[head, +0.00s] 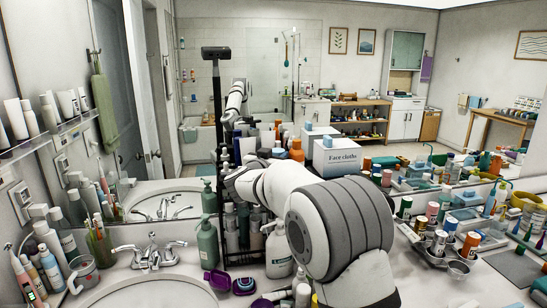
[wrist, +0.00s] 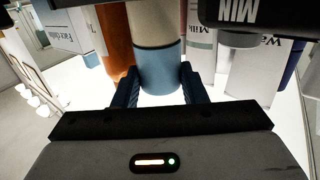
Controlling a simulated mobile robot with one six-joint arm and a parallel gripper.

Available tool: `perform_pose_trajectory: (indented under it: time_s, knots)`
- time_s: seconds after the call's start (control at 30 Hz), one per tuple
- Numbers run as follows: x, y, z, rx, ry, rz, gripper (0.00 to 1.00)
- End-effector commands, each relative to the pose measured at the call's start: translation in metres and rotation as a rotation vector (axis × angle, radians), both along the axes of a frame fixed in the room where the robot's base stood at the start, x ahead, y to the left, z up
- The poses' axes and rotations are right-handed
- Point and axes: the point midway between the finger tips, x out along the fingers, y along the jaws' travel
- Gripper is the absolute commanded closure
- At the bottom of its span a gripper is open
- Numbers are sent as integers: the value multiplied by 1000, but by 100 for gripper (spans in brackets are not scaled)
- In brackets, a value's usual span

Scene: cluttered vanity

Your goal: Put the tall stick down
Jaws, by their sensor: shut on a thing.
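In the wrist view, my gripper (wrist: 158,82) has its two blue fingers closed on the sides of a cylinder with a blue end and a cream body, the tall stick (wrist: 160,68). Its far end runs out of the top of the picture. I cannot tell whether it touches the surface. In the head view, my arm reaches to the back left, towards a crowd of bottles. The fingers and the held stick cannot be made out there.
In the wrist view, an orange bottle (wrist: 115,42) stands close left of the stick and white lettered bottles (wrist: 203,45) close right. A sink (head: 150,290) lies left.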

Motion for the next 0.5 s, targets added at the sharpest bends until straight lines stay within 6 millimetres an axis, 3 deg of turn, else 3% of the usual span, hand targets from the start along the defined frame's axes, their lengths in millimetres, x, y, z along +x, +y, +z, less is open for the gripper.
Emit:
perform_pose_trajectory:
  time_s: [0.17, 0.2, 0.3, 0.5]
  knots:
    - [0, 0, -3, 0, 0, 1, 100]
    - [0, 1, -4, 0, 0, 1, 61]
    - [0, 1, -3, 0, 0, 1, 53]
    - [0, 1, -3, 0, 0, 1, 52]
